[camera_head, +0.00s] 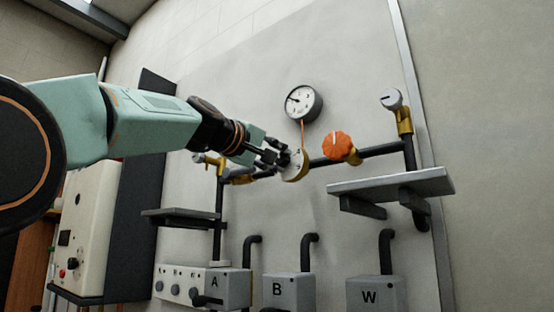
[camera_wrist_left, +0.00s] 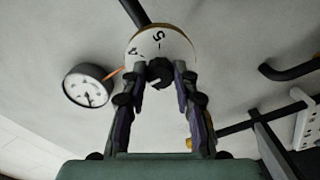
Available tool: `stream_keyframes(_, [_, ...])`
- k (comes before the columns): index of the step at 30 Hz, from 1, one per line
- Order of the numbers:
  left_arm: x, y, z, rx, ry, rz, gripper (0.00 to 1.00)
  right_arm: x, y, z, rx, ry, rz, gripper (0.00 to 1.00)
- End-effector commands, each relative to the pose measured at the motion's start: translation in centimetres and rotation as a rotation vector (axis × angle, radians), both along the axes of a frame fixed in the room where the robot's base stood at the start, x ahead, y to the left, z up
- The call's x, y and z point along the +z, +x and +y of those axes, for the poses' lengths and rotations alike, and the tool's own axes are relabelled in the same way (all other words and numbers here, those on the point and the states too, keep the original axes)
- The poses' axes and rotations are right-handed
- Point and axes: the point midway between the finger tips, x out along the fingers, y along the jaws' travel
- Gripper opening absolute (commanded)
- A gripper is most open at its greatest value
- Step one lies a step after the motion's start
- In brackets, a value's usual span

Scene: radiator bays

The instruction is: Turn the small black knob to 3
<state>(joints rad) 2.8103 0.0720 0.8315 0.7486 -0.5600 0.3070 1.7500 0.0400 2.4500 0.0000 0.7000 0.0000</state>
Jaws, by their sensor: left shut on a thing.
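The small black knob (camera_wrist_left: 160,73) sits in front of a round cream dial (camera_wrist_left: 172,42) with black figures. In the left wrist view a figure like a 5 is at the dial's top and one like a 4 is at its left; a 3 cannot be made out. My left gripper (camera_wrist_left: 158,82) has its two fingers on either side of the knob, shut on it. In the head view my left gripper (camera_head: 280,161) reaches the dial (camera_head: 296,165) on the pipe from the left; the knob is mostly hidden there by the fingers. My right gripper is not in view.
An orange knob (camera_head: 341,146) is on the same pipe to the right. A pressure gauge (camera_head: 304,103) hangs above. A grey shelf (camera_head: 391,186) juts out at lower right, and a darker shelf (camera_head: 183,218) at lower left. Boxes A, B (camera_head: 288,289) and W stand below.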

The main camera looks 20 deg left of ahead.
Motion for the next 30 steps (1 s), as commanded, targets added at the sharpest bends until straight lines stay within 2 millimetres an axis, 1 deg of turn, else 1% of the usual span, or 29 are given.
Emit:
stream_keyframes(1, [-0.56, 0.15, -0.17, -0.005, 0.005, 0.013, 0.0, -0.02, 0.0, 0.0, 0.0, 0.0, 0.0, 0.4])
stream_keyframes(8, [-0.59, 0.17, -0.18, -0.005, 0.004, 0.014, 0.0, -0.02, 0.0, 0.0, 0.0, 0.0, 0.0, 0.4])
stream_keyframes(9, [-0.6, 0.18, -0.17, -0.005, 0.004, 0.014, 0.3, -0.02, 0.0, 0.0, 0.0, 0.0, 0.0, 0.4])
stream_keyframes(15, [-0.43, 0.13, -0.11, -0.003, 0.002, 0.01, 0.47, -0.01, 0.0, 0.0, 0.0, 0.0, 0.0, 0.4])
stream_keyframes(17, [-0.37, 0.11, -0.1, -0.003, 0.001, 0.009, 0.51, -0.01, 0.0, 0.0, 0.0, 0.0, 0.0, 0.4])
stream_keyframes(30, [-0.13, 0.04, -0.04, -0.002, -0.001, 0.004, 0.51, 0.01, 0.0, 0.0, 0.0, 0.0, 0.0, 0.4])
